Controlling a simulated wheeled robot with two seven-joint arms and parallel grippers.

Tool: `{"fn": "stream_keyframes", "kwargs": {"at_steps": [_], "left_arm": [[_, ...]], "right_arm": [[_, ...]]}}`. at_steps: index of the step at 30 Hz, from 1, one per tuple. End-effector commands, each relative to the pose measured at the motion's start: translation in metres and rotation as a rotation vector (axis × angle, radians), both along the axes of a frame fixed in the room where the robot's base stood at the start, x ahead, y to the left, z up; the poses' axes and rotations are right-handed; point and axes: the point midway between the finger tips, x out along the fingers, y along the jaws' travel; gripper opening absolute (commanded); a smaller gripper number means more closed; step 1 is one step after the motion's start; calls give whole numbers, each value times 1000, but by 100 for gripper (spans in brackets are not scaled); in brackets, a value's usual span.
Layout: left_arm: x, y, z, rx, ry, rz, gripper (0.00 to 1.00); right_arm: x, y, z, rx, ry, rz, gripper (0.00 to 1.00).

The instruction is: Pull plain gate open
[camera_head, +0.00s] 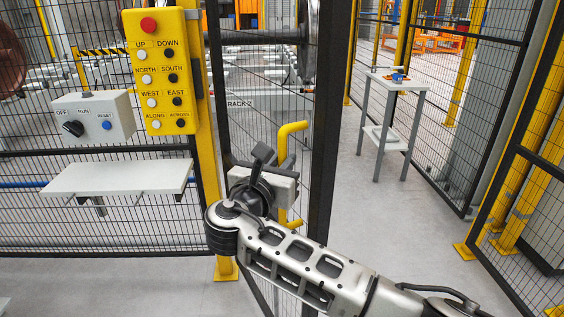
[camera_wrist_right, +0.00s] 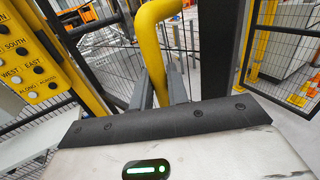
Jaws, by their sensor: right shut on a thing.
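The plain gate (camera_head: 325,120) is a black-framed wire mesh panel beside a yellow post (camera_head: 207,120). It stands at an angle, with an open passage to the right of its free edge. A yellow bent-bar handle (camera_head: 291,128) is on the gate; it also shows large in the right wrist view (camera_wrist_right: 152,45). My right gripper (camera_head: 276,162) is at the handle, its arm reaching in from the lower right. In the right wrist view its two grey fingers (camera_wrist_right: 160,90) are shut around the handle's upright bar. The gripper hides part of the handle. My left gripper is not in view.
A yellow button panel (camera_head: 162,72), a grey switch box (camera_head: 93,117) and a small shelf (camera_head: 120,178) are on the fence at left. A small grey table (camera_head: 395,85) stands beyond the passage. Mesh fencing (camera_head: 530,165) bounds the right. Floor between is clear.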

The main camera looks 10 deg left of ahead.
Motion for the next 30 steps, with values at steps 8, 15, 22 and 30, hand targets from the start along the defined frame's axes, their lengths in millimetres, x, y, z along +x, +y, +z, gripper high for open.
{"fn": "stream_keyframes", "kwargs": {"at_steps": [8, 15, 22, 30], "left_arm": [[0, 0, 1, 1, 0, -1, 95], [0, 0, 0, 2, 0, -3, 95], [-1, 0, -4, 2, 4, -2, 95], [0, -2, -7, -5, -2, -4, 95]], "right_arm": [[0, 4, 5, 5, -9, 14, 35], [-1, 2, 3, 2, -5, 10, 35], [-25, 6, 1, 6, -4, 13, 35], [-91, 16, 0, 7, -4, 16, 35]]}}
